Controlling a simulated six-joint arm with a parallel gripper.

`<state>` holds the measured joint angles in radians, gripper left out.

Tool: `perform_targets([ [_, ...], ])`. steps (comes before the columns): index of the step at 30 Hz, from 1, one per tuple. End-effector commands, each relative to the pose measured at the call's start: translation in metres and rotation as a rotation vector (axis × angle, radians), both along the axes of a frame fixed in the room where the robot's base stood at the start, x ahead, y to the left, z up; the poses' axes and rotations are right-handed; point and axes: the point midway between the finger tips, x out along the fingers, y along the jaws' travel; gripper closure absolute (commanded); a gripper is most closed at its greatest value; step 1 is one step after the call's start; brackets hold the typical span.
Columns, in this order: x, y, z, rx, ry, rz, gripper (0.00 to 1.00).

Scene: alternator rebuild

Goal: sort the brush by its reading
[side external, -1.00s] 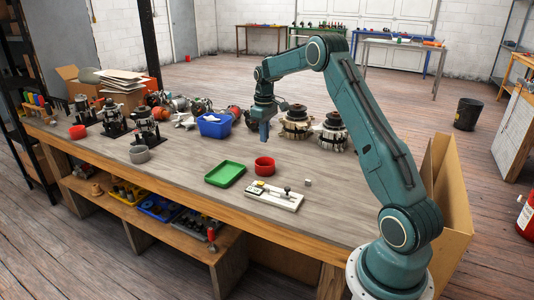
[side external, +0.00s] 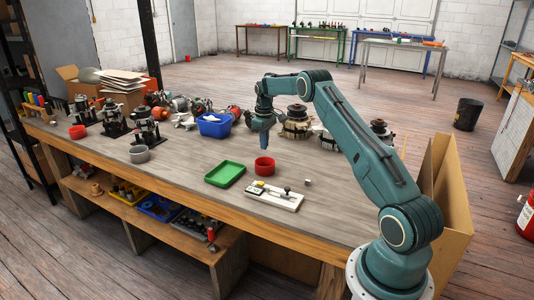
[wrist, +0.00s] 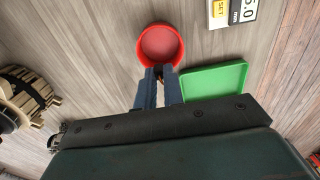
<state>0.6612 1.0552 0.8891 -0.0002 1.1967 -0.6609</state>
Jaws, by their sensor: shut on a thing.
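My gripper (wrist: 158,80) is shut on the brush (wrist: 159,73), a small dark piece with a coppery bit between the fingertips, mostly hidden by them. In the side view my gripper (side external: 264,147) points down just above and behind the red round dish (side external: 264,167). The wrist view shows the red dish (wrist: 161,44) just beyond the fingertips, its visible floor bare. The green tray (side external: 225,174) lies left of the dish in the side view; it looks empty in the wrist view (wrist: 215,82).
A small grey block (side external: 308,182) sits right of the gauge. Alternator parts (side external: 296,125) stand behind my gripper. The bench between the grey bowl and green tray is clear.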

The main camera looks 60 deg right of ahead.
Motion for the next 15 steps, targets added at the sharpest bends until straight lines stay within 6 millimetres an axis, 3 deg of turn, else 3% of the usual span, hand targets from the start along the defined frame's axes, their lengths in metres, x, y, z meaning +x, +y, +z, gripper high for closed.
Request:
perform_targets([
  [15, 0.0, 0.0, -0.027, 0.001, 0.001, 0.0, 1.0],
])
